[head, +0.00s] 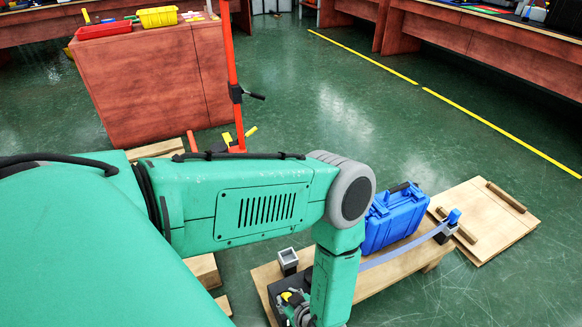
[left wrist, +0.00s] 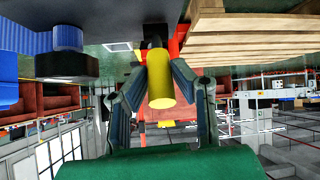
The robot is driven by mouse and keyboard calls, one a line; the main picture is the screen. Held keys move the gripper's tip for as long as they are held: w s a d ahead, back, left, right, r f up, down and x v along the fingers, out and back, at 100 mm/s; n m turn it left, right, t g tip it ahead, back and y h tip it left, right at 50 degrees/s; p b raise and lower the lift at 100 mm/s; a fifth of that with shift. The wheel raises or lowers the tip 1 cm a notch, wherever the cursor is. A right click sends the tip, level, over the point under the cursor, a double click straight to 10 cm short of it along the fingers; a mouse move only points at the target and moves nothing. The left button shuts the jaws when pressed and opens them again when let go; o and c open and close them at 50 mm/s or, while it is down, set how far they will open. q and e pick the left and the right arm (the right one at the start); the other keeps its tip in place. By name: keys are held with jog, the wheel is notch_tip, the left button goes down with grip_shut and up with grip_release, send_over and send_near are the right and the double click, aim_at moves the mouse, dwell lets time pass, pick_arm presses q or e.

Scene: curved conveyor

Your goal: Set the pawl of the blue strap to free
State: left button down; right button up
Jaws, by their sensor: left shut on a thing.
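My left gripper (head: 294,308) is low in the head view, at the near end of a wooden bench, beside a dark ratchet body. The light blue strap (head: 403,247) runs from behind my forearm to a blue knob (head: 454,216) on a post. A blue ribbed knob (left wrist: 63,38) shows in the left wrist view. The pawl's setting cannot be told. My right gripper is not seen.
A blue case (head: 393,222) stands on the wooden bench (head: 396,273). A small grey square post (head: 288,259) rises near the gripper. A wooden panel (head: 492,222) lies to the right. A red upright stand (head: 233,70) is behind. Green floor is open beyond.

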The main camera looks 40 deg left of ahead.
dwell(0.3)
pick_arm(q)
jog(key=c, duration=1.4)
grip_release()
jog(key=shift+o, duration=0.2)
jog(key=shift+d+r, duration=0.25)
jog(key=shift+d, duration=0.1)
jog(key=v, duration=1.1)
